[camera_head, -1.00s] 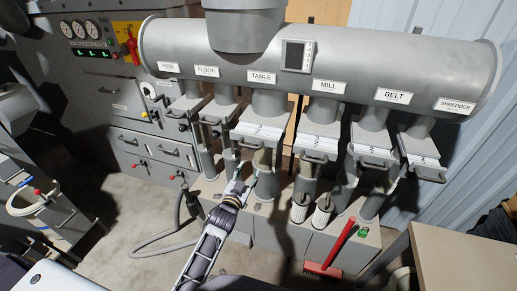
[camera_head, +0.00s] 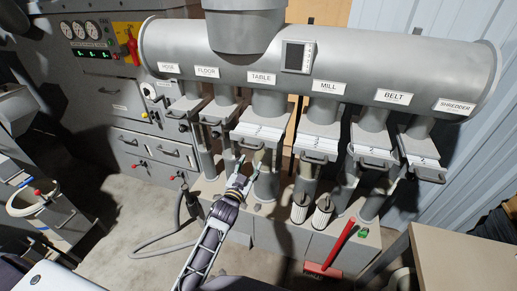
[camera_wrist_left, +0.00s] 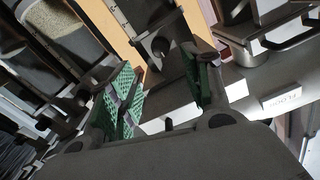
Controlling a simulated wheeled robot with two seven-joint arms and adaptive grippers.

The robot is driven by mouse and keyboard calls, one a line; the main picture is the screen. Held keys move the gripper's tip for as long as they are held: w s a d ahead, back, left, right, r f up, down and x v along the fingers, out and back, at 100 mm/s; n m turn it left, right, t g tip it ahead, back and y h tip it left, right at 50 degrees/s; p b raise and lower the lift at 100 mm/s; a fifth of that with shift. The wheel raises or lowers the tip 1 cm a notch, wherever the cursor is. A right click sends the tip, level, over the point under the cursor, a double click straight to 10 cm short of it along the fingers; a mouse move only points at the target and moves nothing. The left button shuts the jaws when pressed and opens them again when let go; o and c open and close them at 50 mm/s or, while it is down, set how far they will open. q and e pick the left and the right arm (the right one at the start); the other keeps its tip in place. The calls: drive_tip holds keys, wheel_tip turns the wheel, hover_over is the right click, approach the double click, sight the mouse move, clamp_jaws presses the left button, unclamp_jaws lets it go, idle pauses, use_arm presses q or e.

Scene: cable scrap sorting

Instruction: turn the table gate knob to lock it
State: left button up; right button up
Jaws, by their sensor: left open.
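The table gate (camera_head: 261,131) is a white slotted plate with a grey handle, under the TABLE label (camera_head: 261,78) on the big grey duct. My left gripper (camera_head: 246,170) is open and empty, just below and in front of this gate, beside the grey pipe under it. In the left wrist view its green-padded fingers (camera_wrist_left: 160,85) stand apart. Beyond them is a grey block with a dark round part (camera_wrist_left: 160,47), which may be the knob; I cannot tell for sure. In the head view the knob is too small to make out. My right gripper is not in view.
Neighbouring gates hang close on both sides, with the FLOOR gate (camera_head: 219,113) left and the MILL gate (camera_head: 316,139) right. Floor space is free at the lower left.

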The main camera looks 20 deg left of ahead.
use_arm(q)
drive_tip(key=w, duration=1.1)
drive_tip(key=shift+w+d, duration=0.25)
drive_tip(key=shift+w, duration=0.15)
drive_tip(key=shift+c, duration=0.5)
drive_tip(key=c, duration=0.9)
